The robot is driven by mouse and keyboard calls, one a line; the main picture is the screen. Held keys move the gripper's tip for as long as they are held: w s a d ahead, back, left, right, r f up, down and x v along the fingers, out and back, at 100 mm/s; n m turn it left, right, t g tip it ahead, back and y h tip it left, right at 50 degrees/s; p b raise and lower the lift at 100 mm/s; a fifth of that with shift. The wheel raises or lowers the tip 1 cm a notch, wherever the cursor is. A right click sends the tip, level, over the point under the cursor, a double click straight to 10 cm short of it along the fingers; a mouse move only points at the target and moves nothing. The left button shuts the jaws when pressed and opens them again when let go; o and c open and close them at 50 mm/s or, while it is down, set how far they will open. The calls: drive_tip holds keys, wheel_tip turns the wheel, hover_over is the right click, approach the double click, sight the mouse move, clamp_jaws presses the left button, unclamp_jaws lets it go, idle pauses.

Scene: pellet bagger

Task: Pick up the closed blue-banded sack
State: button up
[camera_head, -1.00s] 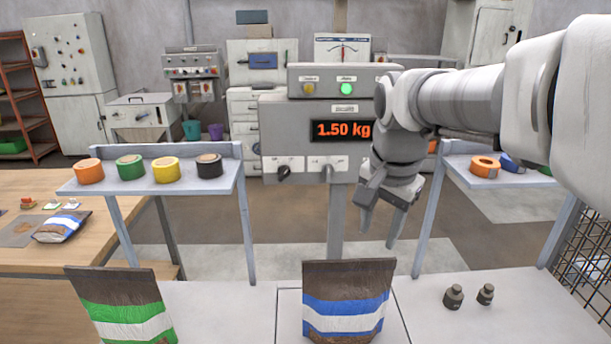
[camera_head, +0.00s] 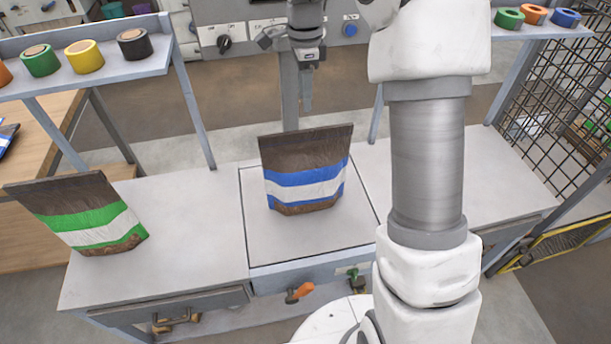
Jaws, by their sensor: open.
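The blue-banded sack (camera_head: 305,184) stands upright on the square scale plate (camera_head: 283,240) in the middle of the bench. It is brown at the top with blue and white bands, and its top edge looks flat and closed. My arm rises to the right of the sack and hides part of the bench.
A green-banded sack (camera_head: 85,218) stands at the left on the bench (camera_head: 185,225). A shelf (camera_head: 130,68) with tape rolls is at the back left, and another shelf (camera_head: 545,31) with rolls at the back right. A wire mesh fence (camera_head: 560,110) borders the right side.

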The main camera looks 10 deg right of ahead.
hover_over(306, 139)
drive_tip(key=f, duration=0.7)
drive_tip(key=shift+w+f, duration=0.4)
wheel_tip(306, 139, down, 5)
drive_tip(key=shift+s+d+f+p, duration=0.1)
drive_tip(key=shift+p, duration=0.25)
clamp_jaws()
idle(0.7)
